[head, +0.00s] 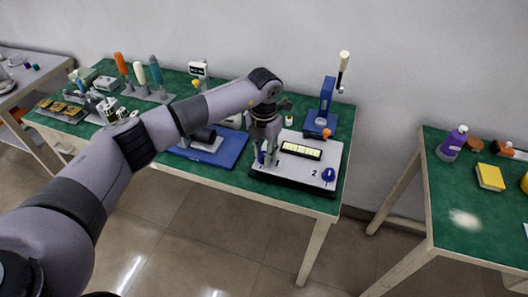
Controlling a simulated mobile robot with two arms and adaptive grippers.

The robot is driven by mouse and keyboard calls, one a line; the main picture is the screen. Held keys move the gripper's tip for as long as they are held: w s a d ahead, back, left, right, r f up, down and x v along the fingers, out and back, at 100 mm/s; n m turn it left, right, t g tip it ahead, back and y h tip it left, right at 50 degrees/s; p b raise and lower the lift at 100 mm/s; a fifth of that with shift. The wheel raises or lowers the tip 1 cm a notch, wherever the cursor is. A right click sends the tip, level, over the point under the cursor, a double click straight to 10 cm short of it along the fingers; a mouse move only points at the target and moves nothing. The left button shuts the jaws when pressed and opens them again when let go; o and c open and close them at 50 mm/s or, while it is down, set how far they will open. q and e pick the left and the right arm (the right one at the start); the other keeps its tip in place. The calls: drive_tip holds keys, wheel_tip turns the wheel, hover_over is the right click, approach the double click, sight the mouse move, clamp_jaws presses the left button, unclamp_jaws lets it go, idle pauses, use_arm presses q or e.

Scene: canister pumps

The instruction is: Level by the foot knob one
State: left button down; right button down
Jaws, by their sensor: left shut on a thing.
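The levelling plate (286,183) is a pale square plate on a dark base near the right end of the green table. A long yellow-green level vial (299,152) lies across it; its bubble is too small to read. A blue foot knob (328,174) stands at the front right corner beside the mark 2. Foot knob one (262,157) shows only as a bit of blue at the left, beside the mark 1. My left gripper (267,157) points down over this knob and is shut on it, hiding most of it. My right gripper is not in view.
A blue press with a lever (327,100) stands behind the plate. A blue tray (233,147) with a dark cylinder lies left of it. Orange, white and teal-handled tools stand further left. Another green table (476,228) is at the right, across a gap.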

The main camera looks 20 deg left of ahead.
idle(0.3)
use_arm(q)
drive_tip(key=c, duration=1.3)
unclamp_jaws()
drive_tip(key=shift+c, duration=0.2)
wheel_tip(320, 180, up, 12)
